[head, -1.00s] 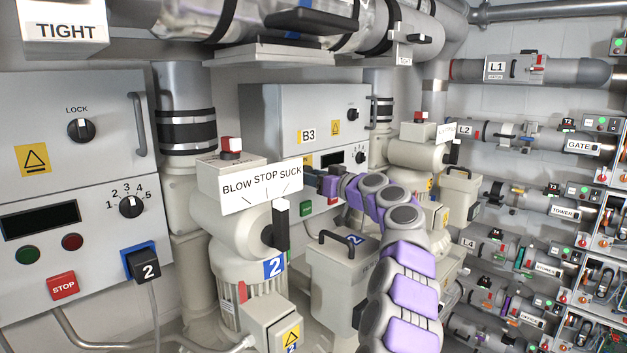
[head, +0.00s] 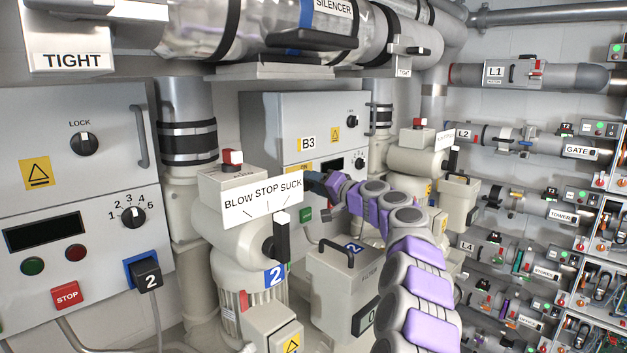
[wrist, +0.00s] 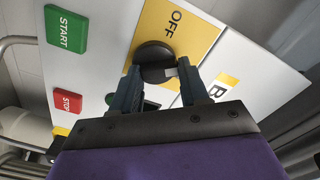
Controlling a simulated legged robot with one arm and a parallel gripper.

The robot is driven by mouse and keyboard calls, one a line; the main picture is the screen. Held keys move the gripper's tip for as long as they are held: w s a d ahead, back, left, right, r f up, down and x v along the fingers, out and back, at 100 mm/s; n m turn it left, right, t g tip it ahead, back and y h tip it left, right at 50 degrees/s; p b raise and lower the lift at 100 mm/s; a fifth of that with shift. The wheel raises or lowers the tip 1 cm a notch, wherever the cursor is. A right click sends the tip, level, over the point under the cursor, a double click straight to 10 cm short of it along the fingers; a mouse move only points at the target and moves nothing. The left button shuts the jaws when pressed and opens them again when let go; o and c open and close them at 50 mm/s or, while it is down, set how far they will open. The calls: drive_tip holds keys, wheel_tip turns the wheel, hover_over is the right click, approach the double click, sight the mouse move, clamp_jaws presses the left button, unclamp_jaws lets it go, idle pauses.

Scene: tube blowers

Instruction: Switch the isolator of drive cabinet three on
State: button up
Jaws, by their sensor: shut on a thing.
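Drive cabinet three, marked B3 (head: 270,115), stands mid-picture in the head view. In the wrist view, its isolator is a black round knob (wrist: 150,53) on a yellow plate (wrist: 200,30) marked OFF. My gripper (wrist: 158,68) is shut on the knob, one finger on each side. A pale mark on the knob points right in the wrist view, not at the word OFF. In the head view my gripper (head: 314,181) reaches the cabinet front behind a BLOW STOP SUCK sign, and the knob cannot be made out.
The BLOW STOP SUCK sign (head: 262,202) stands close to my gripper on the left. Green START (wrist: 66,30) and red STOP (wrist: 67,101) buttons sit near the knob. A grey filter box (head: 345,285) stands below my arm. Another cabinet (head: 75,200) fills the left.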

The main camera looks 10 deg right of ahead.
drive_tip(key=shift+w+d+f+m+p, duration=0.1)
drive_tip(key=shift+m+p, duration=0.95)
drive_tip(key=shift+m, duration=0.7)
drive_tip(key=shift+w+d+m+p, duration=0.1)
drive_tip(key=shift+m+p, duration=0.95)
drive_tip(key=shift+m, duration=0.7)
drive_tip(key=shift+f, duration=0.1)
drive_tip(key=o, duration=1.1)
drive_tip(key=shift+w+d, duration=0.1)
drive_tip(key=shift+d, duration=0.05)
drive_tip(key=shift+c, duration=0.2)
drive_tip(key=shift+s+d, duration=0.1)
drive_tip(key=shift+s, duration=0.1)
